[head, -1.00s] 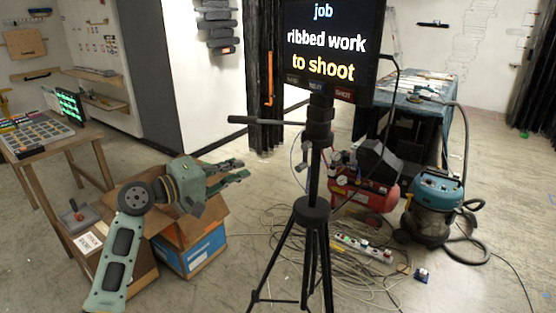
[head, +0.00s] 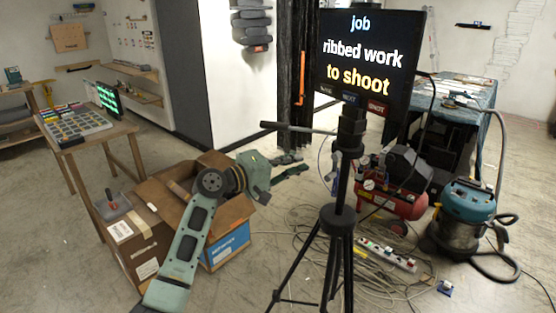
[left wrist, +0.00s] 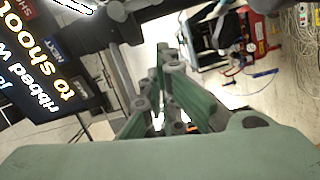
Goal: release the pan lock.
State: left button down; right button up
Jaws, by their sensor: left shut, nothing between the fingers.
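A black tripod (head: 338,222) stands at centre-right and carries a lit screen (head: 372,62) reading "ribbed work to shoot". A dark bar handle (head: 288,126) sticks out left from the tripod head (head: 350,132). I cannot make out which part is the pan lock. My left gripper (head: 300,164) is left of the tripod post, lower in the picture than the bar, apart from it in the picture. In the left wrist view its fingers (left wrist: 164,58) are together and empty, with the screen (left wrist: 45,65) at the left. My right gripper is not in view.
A red compressor (head: 392,198), a vacuum (head: 465,215), a power strip (head: 388,255) and loose cables lie right of and behind the tripod. A table (head: 85,130) is at left.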

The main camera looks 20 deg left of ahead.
aim_at(333, 167)
pick_arm(q)
jog(key=d, duration=0.1)
jog(key=d+p, duration=0.2)
jog(key=d, duration=0.1)
jog(key=shift+s+d+f, duration=0.1)
jog(key=shift+s+f, duration=0.25)
jog(key=shift+f, duration=0.05)
jog(key=shift+w, duration=0.1)
jog(key=shift+f, duration=0.1)
